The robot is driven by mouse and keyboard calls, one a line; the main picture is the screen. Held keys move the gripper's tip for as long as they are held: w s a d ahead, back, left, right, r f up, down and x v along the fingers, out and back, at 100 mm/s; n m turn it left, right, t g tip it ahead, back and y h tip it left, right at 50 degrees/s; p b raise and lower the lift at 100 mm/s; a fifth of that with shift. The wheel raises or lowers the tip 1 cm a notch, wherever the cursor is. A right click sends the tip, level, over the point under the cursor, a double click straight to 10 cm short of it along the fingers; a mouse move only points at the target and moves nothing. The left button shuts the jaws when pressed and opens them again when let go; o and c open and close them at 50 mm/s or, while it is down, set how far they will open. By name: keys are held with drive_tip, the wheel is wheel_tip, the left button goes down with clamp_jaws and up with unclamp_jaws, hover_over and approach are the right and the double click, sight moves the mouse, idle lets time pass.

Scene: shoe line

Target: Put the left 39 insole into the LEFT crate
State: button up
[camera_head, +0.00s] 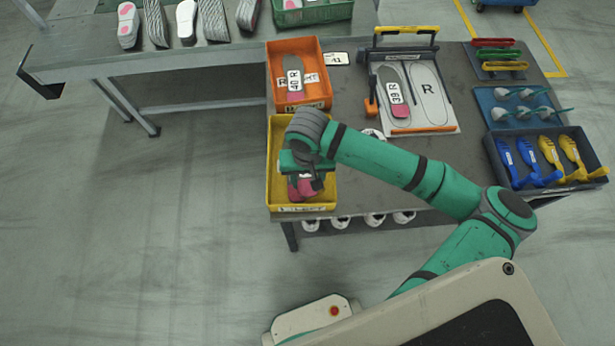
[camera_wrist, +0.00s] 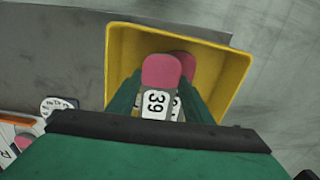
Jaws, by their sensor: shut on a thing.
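The 39 insole (camera_wrist: 160,72), grey with a pink end and a white label reading 39, is between the fingers of my gripper (camera_wrist: 165,98). My gripper is shut on it and holds it over the yellow crate (camera_wrist: 235,75). The head view shows my gripper (camera_head: 308,172) above the yellow crate (camera_head: 272,192) at the table's front left corner; the writing on the crate's front is too small to read surely. Another pink-ended insole (camera_wrist: 188,62) shows behind the held one, inside the crate. My gripper hides part of the crate's inside.
An orange crate (camera_head: 271,78) with an insole labelled 40 R is behind the yellow one. A board (camera_head: 440,127) to the right holds an insole labelled 39 R (camera_head: 394,95) beside an R outline. Trays of tools stand at the far right.

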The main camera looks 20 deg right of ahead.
drive_tip(key=shift+f, duration=0.15)
drive_tip(key=o, duration=1)
drive_tip(key=shift+o, duration=0.2)
wheel_tip(320, 180, up, 13)
